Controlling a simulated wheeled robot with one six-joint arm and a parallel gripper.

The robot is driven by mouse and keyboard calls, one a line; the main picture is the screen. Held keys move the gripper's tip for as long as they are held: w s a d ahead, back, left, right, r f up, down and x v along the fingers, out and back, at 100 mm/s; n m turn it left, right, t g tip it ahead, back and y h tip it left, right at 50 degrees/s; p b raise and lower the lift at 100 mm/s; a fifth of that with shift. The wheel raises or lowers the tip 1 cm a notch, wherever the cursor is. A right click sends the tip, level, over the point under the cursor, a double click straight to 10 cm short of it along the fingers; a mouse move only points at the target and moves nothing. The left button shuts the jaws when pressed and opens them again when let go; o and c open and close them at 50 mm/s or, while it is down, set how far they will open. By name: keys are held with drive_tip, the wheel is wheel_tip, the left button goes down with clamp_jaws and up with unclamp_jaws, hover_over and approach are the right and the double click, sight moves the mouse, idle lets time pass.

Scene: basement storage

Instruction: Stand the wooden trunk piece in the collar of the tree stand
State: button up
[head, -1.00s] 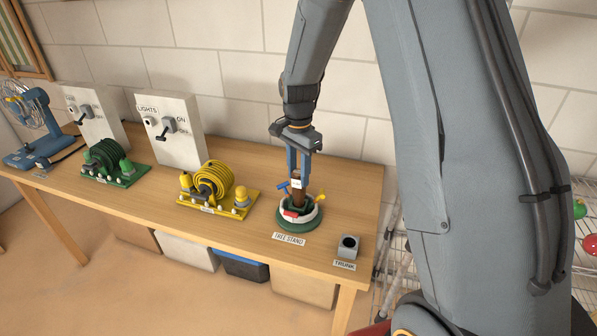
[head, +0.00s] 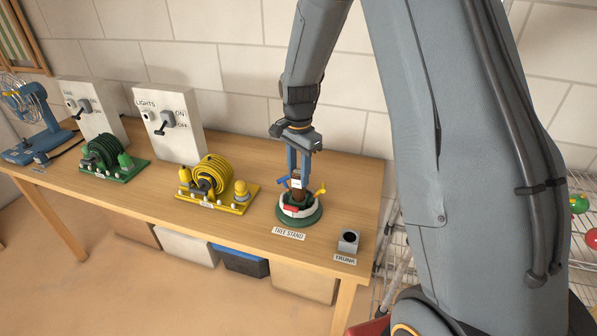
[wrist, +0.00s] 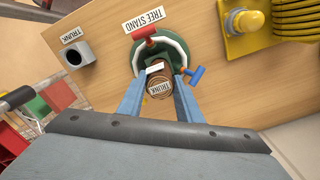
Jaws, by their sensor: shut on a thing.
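The tree stand (head: 299,218) is a green round base with a white ring and red, blue and yellow screws, near the right end of the table. It also shows in the wrist view (wrist: 141,55). The brown wooden trunk piece (head: 297,193) is upright at the collar, with a white label on its side. In the wrist view its top (wrist: 166,88) reads TRUNK. My gripper (head: 299,178) points down, shut on the trunk piece from above. The trunk's lower end is hidden by the stand's rim and screws, so I cannot tell how deep it sits.
An empty grey trunk holder (head: 348,242) stands at the table's right front corner. A yellow cable reel (head: 212,182), a green reel (head: 110,157), two switch boxes (head: 168,122) and a blue fan (head: 32,115) stand to the left. Bins sit below the table (head: 120,205).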

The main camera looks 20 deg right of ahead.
drive_tip(key=shift+f, duration=0.6)
drive_tip(key=o, duration=1.3)
drive_tip(key=shift+c, duration=0.2)
drive_tip(key=shift+r+b, duration=1.4)
drive_tip(key=shift+r, duration=2.45)
drive_tip(key=s+f+n+t, duration=0.1)
drive_tip(key=s+f+n, duration=0.1)
drive_tip(key=s+n, duration=1)
drive_tip(key=s, duration=0.9)
drive_tip(key=shift+f+n+b, duration=0.25)
drive_tip(key=shift+n+b, duration=0.15)
